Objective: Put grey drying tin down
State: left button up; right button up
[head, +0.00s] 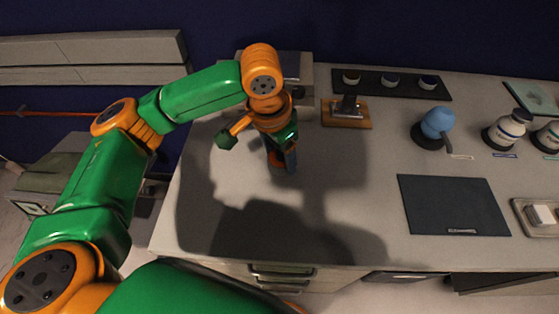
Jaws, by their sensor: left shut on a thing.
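My left gripper (282,162) points down over the left part of the pale bench (345,200). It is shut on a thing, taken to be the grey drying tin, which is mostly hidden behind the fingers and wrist. Only a small dark blue-grey area shows at the fingertips. I cannot tell whether it touches the bench top. My right gripper is out of view.
A grey box-shaped unit (305,88) stands behind my wrist. A wooden stand (346,121), a black strip with small pots (391,95), a blue rounded device (438,122), bottles (507,130), a dark mat (452,190) and a tray (518,211) lie rightward. Bench around the gripper is clear.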

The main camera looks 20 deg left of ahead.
aim_at(278, 160)
pick_arm(q)
jog(key=f, duration=0.2)
jog(key=shift+s+f+p, duration=0.2)
jog(key=shift+f+p, duration=0.1)
jog(key=shift+f, duration=0.2)
jog(key=o, duration=1.4)
